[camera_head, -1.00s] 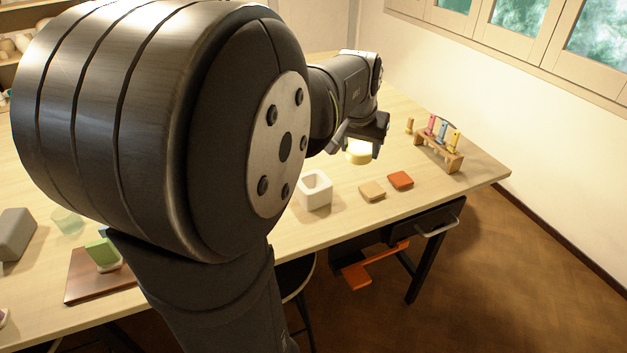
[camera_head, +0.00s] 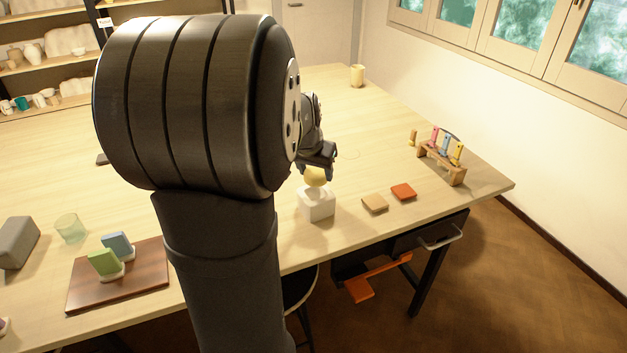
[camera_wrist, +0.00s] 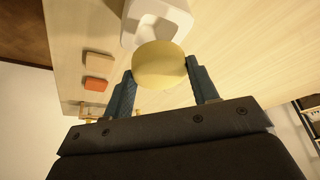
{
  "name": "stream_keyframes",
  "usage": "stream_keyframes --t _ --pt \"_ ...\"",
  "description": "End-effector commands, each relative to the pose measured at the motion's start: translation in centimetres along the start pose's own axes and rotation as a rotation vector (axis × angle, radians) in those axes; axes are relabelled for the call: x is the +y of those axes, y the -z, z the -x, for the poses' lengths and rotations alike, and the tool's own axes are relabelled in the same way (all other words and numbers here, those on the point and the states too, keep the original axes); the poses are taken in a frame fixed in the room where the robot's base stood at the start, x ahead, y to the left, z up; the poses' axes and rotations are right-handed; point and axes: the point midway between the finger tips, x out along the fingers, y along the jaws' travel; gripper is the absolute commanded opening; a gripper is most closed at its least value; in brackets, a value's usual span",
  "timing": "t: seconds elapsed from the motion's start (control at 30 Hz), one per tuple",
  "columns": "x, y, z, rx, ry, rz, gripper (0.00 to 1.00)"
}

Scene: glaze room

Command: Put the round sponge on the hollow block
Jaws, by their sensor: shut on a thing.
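The round sponge (camera_wrist: 160,68) is a pale yellow disc. My gripper (camera_wrist: 163,82) is shut on it, with a blue-grey finger on each side in the wrist view. In the head view the sponge (camera_head: 315,177) shows under my gripper (camera_head: 318,168), over the hollow block (camera_head: 317,205). The hollow block is a white cube with an opening on top. In the wrist view the block (camera_wrist: 132,38) lies beyond the sponge, which hides part of it. I cannot tell whether the sponge touches the block.
A tan tile (camera_head: 375,203) and an orange tile (camera_head: 403,191) lie right of the block. A wooden rack (camera_head: 441,162) with coloured tools stands further right. A brown board (camera_head: 118,278) with green and blue pieces and a glass (camera_head: 70,228) are at left. A yellow cup (camera_head: 357,75) stands at the back.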

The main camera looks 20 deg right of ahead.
Motion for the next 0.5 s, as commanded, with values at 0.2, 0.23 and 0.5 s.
stream_keyframes --t 0.2,0.23,0.5 --pt "0.1 -1.2 -2.8 -0.004 -0.002 0.0 0.32" --pt "0.1 -1.3 -3.1 -0.003 -0.001 0.0 0.32" --pt "0.1 -1.4 -3.5 0.0 0.0 -0.001 0.32"
